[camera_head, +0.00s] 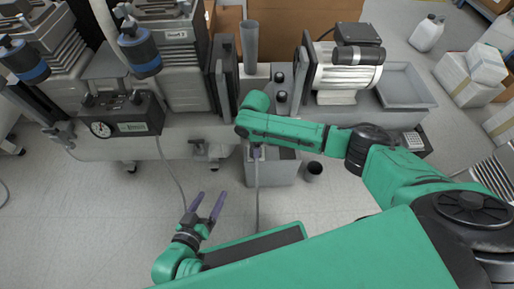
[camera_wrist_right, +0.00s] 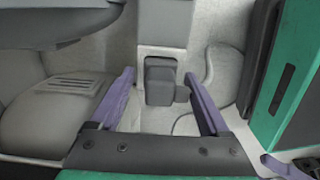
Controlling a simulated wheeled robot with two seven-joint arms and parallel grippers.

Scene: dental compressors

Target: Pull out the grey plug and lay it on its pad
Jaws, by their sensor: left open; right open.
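The grey plug (camera_wrist_right: 161,85) shows in the right wrist view as a dark block with a small knob at its lower right, below a pale upright part. My right gripper (camera_wrist_right: 159,76) is open, with one purple finger on each side of the plug and visible gaps between. In the head view, my right arm hides the plug, and only a bit of the right gripper (camera_head: 257,152) shows, above a grey box. My left gripper (camera_head: 208,206) is open and empty over the floor. I cannot make out the pad.
The grey box (camera_head: 280,171) stands below my right arm, with a dark cup (camera_head: 313,171) beside it. A long bench (camera_head: 190,139) carries compressors and a gauge box (camera_head: 118,116). A grey tray (camera_head: 405,86) is at the right.

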